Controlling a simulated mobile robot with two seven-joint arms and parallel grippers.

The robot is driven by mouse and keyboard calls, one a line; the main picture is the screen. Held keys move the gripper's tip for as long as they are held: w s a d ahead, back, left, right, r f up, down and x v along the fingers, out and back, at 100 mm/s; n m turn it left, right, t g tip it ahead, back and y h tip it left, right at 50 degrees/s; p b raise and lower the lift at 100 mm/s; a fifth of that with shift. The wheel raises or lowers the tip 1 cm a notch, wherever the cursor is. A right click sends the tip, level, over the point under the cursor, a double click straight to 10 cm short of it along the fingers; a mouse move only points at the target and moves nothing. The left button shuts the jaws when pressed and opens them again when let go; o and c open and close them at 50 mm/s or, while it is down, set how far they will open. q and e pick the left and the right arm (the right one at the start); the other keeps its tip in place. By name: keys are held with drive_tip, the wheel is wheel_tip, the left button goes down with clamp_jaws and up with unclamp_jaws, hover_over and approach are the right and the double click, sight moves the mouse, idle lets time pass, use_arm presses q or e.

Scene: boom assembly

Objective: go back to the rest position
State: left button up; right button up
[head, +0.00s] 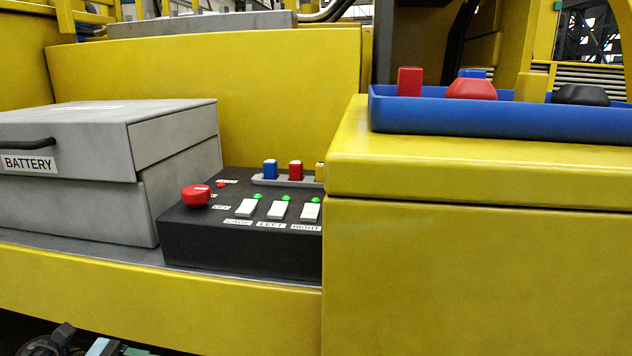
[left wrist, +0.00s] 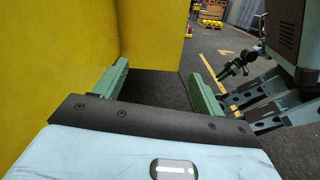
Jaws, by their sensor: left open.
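My left gripper (left wrist: 158,72) is open in the left wrist view. Its two green fingers stand wide apart with nothing between them, and dark floor shows through the gap. The left finger is close to a yellow panel (left wrist: 150,35); I cannot tell whether they touch. In the head view only a small part of my own arm shows at the bottom left edge, below the yellow ledge. My right gripper is not seen in the head view.
A grey battery box (head: 75,215) with closed lid stands beside a black control box (head: 240,250) with a red knob (head: 196,196) and white switches. A blue tray (head: 500,120) holding blocks and knobs sits on the yellow housing (head: 470,270). Floor (left wrist: 225,50) is open beyond the left gripper.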

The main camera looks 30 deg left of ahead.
use_arm(q)
drive_tip(key=d+f+n+t+y, duration=0.45)
drive_tip(key=f+n, duration=0.25)
drive_tip(key=n, duration=0.8)
drive_tip(key=d+f+n+t+y, duration=0.3)
drive_tip(key=f+n+t+y, duration=0.4)
drive_tip(key=n, duration=0.8)
drive_tip(key=s+d+f+n+g+y, duration=0.25)
drive_tip(key=s+f+n+g, duration=0.45)
drive_tip(key=s, duration=0.4)
drive_tip(key=s+d+f+n+g+y, duration=0.1)
drive_tip(key=s+d+f+n+g, duration=0.35)
drive_tip(key=s+f+n, duration=0.5)
drive_tip(key=d+r+n+t, duration=0.15)
drive_tip(key=d+n, duration=0.25)
drive_tip(key=d, duration=0.6)
drive_tip(key=w+r+t+p, duration=0.1)
drive_tip(key=w+r+p, duration=0.4)
drive_tip(key=r+p, duration=0.4)
wheel_tip(320, 180, up, 2)
drive_tip(key=shift+w+a+r+m, duration=0.1)
drive_tip(key=shift+w+a+m, duration=0.15)
drive_tip(key=shift+a+m, duration=0.1)
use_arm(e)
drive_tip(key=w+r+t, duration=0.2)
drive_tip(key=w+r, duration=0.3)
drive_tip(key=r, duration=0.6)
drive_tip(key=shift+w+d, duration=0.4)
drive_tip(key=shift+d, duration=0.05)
